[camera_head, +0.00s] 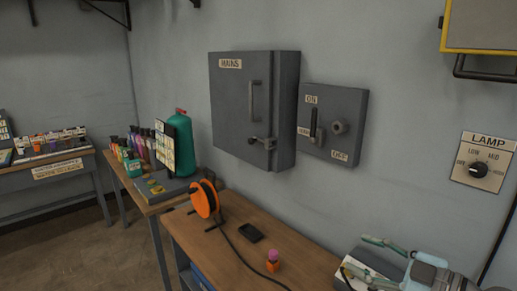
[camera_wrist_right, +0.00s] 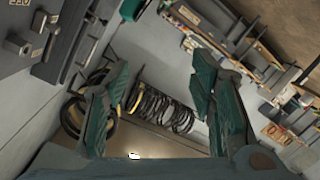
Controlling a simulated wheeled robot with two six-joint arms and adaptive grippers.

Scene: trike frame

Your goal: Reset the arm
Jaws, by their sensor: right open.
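My right gripper (camera_head: 366,258) is at the bottom right of the head view, above the right end of the wooden bench, its fingers pointing left. In the right wrist view its two green-padded fingers (camera_wrist_right: 160,75) stand apart with nothing between them. A dark coiled cable or spring (camera_wrist_right: 160,108) shows beyond the gap, apart from the fingers. My left gripper is not in the head view.
The wooden bench (camera_head: 316,268) holds an orange cable reel (camera_head: 204,199), a black flat item (camera_head: 250,232) and a small orange-and-pink bottle (camera_head: 272,262). A grey MAINS cabinet (camera_head: 233,112), switch box (camera_head: 352,104) and LAMP dial plate (camera_head: 468,180) are on the wall.

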